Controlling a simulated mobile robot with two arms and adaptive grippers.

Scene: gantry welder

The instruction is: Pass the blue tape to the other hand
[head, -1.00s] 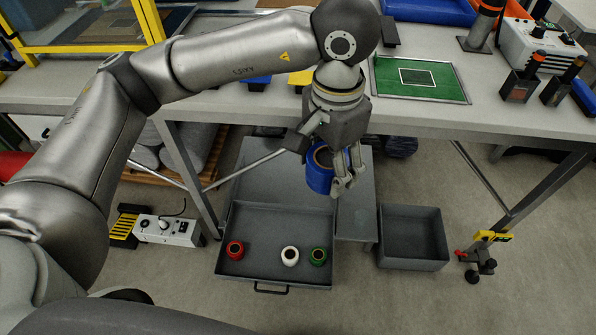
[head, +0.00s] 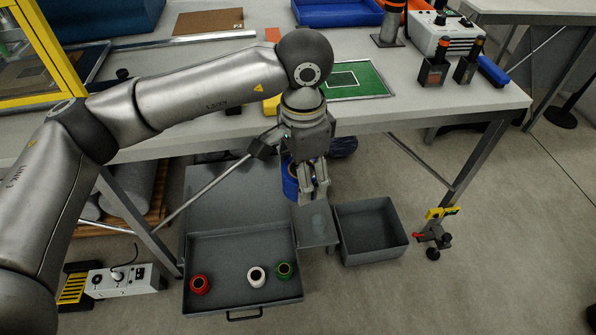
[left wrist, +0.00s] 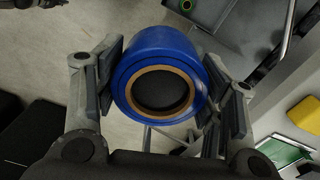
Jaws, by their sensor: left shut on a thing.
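The blue tape (head: 290,181) is a thick roll with a brown core, held in the air in front of the workbench edge. It fills the middle of the left wrist view (left wrist: 140,62), between the two finger pads. My left gripper (head: 305,190) points down and is shut on the blue tape, partly hiding it in the head view. Its fingers also show in the left wrist view (left wrist: 160,90). My right gripper is in neither view.
An open grey drawer (head: 215,243) below holds a red roll (head: 199,284), a white roll (head: 256,276) and a green roll (head: 284,271). An empty grey bin (head: 372,230) stands right of it. The workbench (head: 420,105) carries a green mat (head: 368,83).

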